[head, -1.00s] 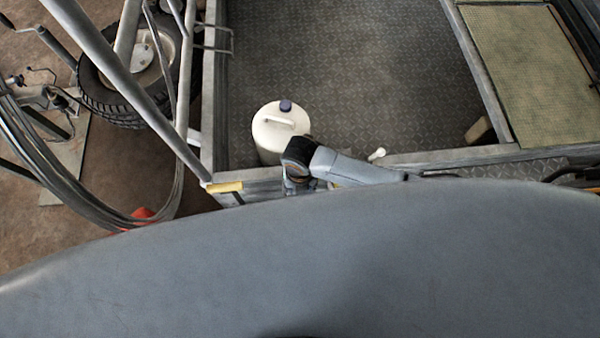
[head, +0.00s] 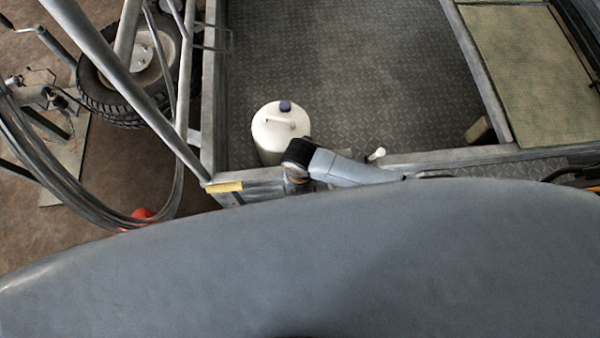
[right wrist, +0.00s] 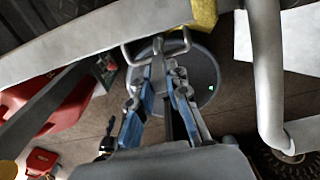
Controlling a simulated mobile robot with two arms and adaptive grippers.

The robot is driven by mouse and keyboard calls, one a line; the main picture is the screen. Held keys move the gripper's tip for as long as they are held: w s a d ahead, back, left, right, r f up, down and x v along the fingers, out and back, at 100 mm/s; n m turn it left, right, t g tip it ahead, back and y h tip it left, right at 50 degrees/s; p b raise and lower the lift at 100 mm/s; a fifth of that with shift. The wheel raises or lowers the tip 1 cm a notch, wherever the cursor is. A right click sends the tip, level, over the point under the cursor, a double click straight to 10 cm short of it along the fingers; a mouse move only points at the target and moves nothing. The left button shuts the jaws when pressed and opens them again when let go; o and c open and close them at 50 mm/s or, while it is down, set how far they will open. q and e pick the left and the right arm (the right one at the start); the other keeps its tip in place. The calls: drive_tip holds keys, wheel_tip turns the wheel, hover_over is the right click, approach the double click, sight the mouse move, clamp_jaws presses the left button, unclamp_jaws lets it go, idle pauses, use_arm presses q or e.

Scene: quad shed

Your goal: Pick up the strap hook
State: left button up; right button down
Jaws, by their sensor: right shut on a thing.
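In the right wrist view, a grey metal hook (right wrist: 174,47), which looks like the strap hook, lies between the tips of my right gripper (right wrist: 163,73). The blue-padded fingers are shut on it. It is just below a grey metal rail (right wrist: 110,30). A dark strip runs down between the fingers; I cannot tell if it is the strap. In the head view, my right arm reaches to the trailer's front edge, and its gripper and the hook are hidden there. My left gripper is not in view.
A white jug (head: 281,130) stands on the trailer's tread-plate floor (head: 370,80), close to my right arm. Yellow tape (head: 224,187) marks the rail corner. Grey posts and a tyre (head: 105,95) are at left. A red container (right wrist: 45,100) is below.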

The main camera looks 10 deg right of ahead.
drive_tip(key=shift+r, duration=0.35)
wheel_tip(320, 180, up, 2)
drive_tip(key=shift+r, duration=0.2)
drive_tip(key=s+a+r+b, duration=0.1)
drive_tip(key=s+a+r, duration=0.1)
drive_tip(key=s+r, duration=0.7)
drive_tip(key=s, duration=0.4)
drive_tip(key=shift+s+a+r+b, duration=0.2)
drive_tip(key=shift+s+r+b, duration=0.15)
drive_tip(key=shift+s, duration=0.05)
